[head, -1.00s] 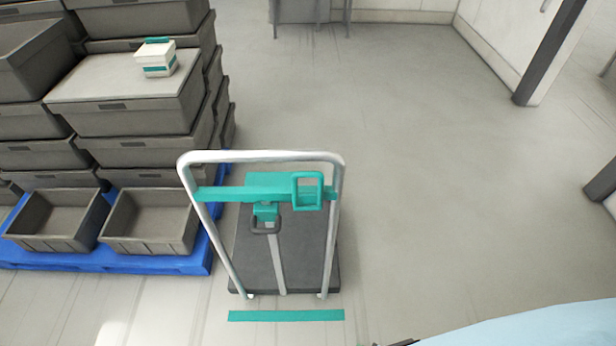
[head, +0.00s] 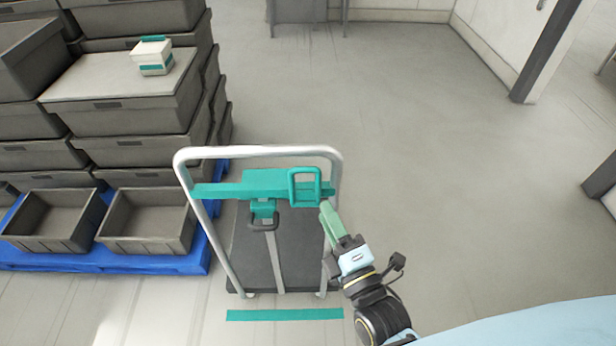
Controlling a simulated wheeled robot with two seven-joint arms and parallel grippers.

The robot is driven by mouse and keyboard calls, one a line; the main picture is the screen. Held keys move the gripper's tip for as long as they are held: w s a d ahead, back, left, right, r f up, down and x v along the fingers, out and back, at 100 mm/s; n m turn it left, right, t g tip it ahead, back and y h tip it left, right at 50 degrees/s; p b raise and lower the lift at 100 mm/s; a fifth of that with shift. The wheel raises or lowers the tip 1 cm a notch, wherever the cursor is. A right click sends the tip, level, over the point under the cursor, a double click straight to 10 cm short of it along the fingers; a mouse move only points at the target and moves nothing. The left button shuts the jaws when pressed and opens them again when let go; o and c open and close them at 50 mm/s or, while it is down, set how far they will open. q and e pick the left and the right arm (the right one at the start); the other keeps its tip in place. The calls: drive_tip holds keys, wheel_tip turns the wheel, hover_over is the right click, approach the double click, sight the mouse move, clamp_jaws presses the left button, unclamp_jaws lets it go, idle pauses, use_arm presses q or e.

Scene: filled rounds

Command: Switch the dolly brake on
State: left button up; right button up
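The dolly has a dark platform (head: 251,262) and an upright silver tube handle (head: 258,153). A teal crossbar (head: 225,190) spans the handle, with a teal square loop (head: 305,185) at its right end. Below its middle, a teal block (head: 263,209) carries a dark loop lever (head: 262,225); I cannot tell for sure which part is the brake. My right gripper (head: 328,213), with green fingers, is just below and right of the teal loop, near the handle's right post. I see nothing in it; whether its fingers are apart is unclear. My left gripper is out of view.
A blue pallet (head: 150,263) left of the dolly holds stacked grey crates (head: 133,115) and two empty open crates in front. A white and teal box (head: 154,57) sits on a crate lid. A teal floor strip (head: 285,315) lies before the dolly. Floor to the right is clear.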

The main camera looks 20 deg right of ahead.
drive_tip(key=x, duration=0.9)
drive_tip(key=shift+w, duration=0.4)
clamp_jaws()
